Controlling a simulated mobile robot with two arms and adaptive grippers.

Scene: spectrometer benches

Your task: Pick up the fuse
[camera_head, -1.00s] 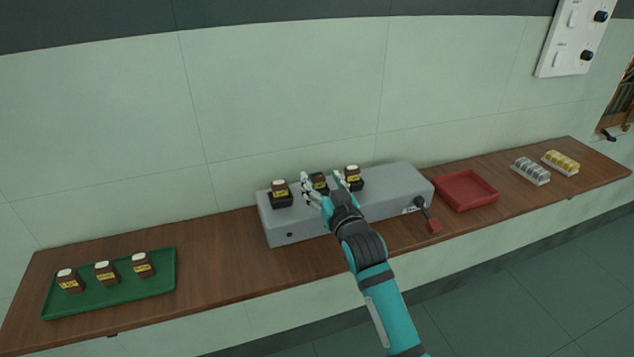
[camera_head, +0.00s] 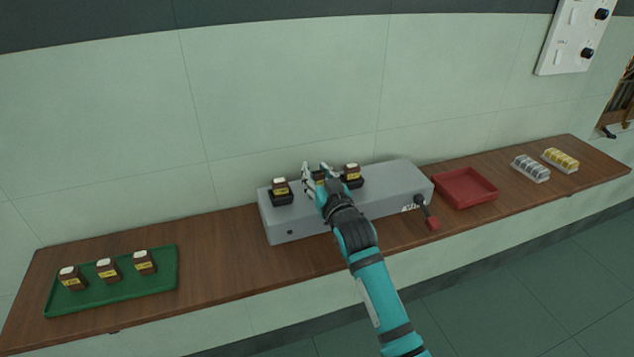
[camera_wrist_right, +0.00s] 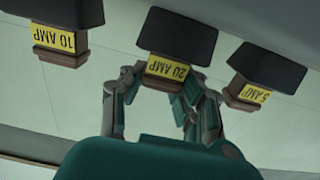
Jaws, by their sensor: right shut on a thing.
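Three brown fuses with yellow labels and white tops stand in black sockets on the grey box (camera_head: 385,200). My right gripper (camera_head: 317,172) is over the middle fuse (camera_head: 319,178) and shut on it. In the right wrist view, this fuse (camera_wrist_right: 168,68) reads 20 AMP, and the fingers (camera_wrist_right: 165,85) sit on both sides of it. It still appears to be at its black socket (camera_wrist_right: 177,35). The 10 AMP fuse (camera_wrist_right: 60,40) and the 5 AMP fuse (camera_wrist_right: 254,90) flank it, untouched. My left gripper is not in view.
A green tray (camera_head: 115,292) with three fuses lies at the left. An empty red tray (camera_head: 466,188) is right of the box. A red-handled lever (camera_head: 431,221) sticks out of the box front. Clear and yellow small-part holders (camera_head: 531,168) stand at far right.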

